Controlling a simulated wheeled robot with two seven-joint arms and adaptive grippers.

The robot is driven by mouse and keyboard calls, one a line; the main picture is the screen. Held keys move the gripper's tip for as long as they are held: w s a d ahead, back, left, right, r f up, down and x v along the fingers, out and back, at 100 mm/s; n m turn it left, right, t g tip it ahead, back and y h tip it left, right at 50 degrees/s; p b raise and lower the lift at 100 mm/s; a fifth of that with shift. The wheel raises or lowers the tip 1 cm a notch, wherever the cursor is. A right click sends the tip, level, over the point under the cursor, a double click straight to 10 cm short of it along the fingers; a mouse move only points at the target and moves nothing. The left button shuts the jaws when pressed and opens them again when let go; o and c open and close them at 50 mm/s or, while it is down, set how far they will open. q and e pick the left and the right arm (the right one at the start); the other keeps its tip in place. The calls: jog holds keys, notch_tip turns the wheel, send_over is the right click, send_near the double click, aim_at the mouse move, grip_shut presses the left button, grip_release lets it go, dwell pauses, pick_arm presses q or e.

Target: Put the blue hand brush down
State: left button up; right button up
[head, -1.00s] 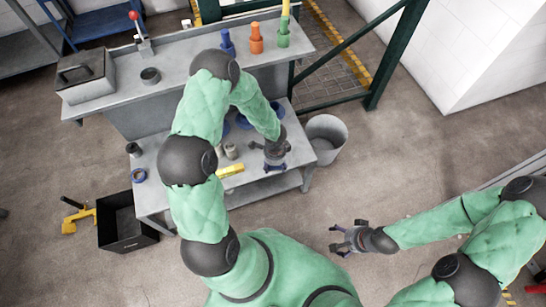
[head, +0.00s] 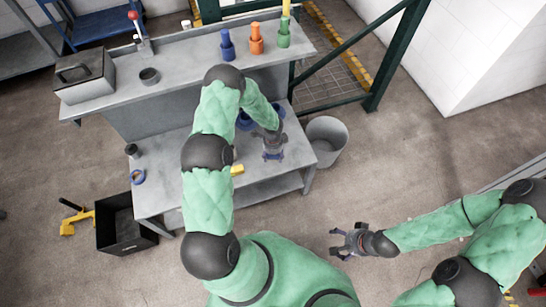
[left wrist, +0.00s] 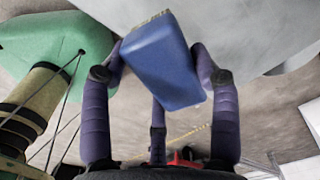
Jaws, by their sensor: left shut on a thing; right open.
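My left gripper (head: 272,152) is over the right part of the lower grey bench (head: 270,180). In the left wrist view its purple fingers (left wrist: 160,85) are shut on the blue hand brush (left wrist: 162,62), seen as a blue block, tilted. In the head view the brush is mostly hidden by the gripper. I cannot tell the gap between brush and bench. My right gripper (head: 350,240) is open and empty over the floor at the lower middle.
Blue round items (head: 245,121) lie behind my left gripper; a yellow item (head: 238,169) lies left of it. A grey bin (head: 328,140) stands off the bench's right end. Blue (head: 227,46), orange (head: 256,40) and green (head: 284,36) pieces stand on the upper shelf.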

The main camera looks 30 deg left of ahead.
pick_arm(q)
jog(key=w+f, duration=0.1)
jog(key=w+a+f+b, duration=0.1)
jog(key=f, duration=0.1)
jog(key=w+f, duration=0.1)
jog(key=shift+a+f, duration=0.2)
jog(key=shift+a, duration=0.2)
jog(key=shift+f+b, duration=0.9)
jog(key=shift+f, duration=0.5)
jog(key=shift+f, duration=0.15)
jog(key=o, duration=1.3)
